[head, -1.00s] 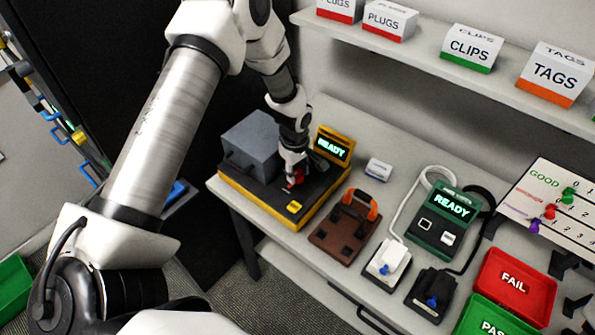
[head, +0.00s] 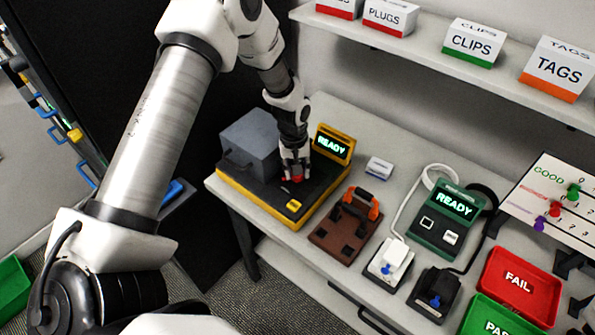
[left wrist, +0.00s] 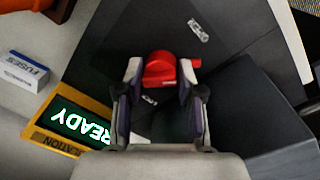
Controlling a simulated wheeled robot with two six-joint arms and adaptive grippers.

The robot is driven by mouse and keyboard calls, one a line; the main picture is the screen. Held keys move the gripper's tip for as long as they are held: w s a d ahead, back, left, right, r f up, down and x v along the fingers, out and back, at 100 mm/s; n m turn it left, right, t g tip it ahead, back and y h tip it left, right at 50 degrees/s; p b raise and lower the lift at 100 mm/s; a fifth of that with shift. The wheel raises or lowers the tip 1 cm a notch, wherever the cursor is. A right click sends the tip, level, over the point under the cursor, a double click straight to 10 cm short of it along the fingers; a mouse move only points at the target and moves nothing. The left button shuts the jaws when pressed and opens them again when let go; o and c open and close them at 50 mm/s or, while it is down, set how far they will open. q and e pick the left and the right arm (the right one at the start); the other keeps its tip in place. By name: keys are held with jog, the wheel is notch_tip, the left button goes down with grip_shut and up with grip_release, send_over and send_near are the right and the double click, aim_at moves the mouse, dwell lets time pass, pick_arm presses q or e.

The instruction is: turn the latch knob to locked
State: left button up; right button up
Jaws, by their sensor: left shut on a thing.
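The red latch knob (left wrist: 160,69) sits on the dark top of the yellow-edged station, with its pointer to the right in the left wrist view. Small labels on the dark top are too blurred to read. My left gripper (left wrist: 158,80) is shut on the knob, one finger at each side. In the head view my left gripper (head: 294,172) points down at the station (head: 262,208), and the knob (head: 297,179) is mostly hidden under the fingers. My right gripper is not in view.
A grey box (head: 249,144) and a yellow READY display (head: 333,144) stand close around the gripper. A FUSES box (head: 379,167), a brown fixture (head: 345,229) and a green READY tester (head: 445,212) lie to the right. A shelf (head: 430,55) with boxes runs behind.

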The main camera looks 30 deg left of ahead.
pick_arm(q)
jog(key=m, duration=0.2)
jog(key=m+b, duration=0.1)
jog(key=m, duration=0.2)
jog(key=shift+s+f+m, duration=0.1)
jog(key=shift+f+m, duration=0.15)
jog(key=shift+m, duration=0.05)
jog(key=m+b, duration=0.1)
jog(key=m, duration=0.3)
jog(key=shift+r+m+g+b, duration=0.1)
jog(key=shift+m+g+b, duration=0.2)
jog(key=o, duration=1.1)
jog(key=shift+o, duration=0.2)
jog(key=shift+w, duration=0.25)
jog(key=shift+r, duration=0.15)
notch_tip(320, 180, up, 12)
jog(key=shift+w+a, duration=0.15)
jog(key=shift+a, duration=0.25)
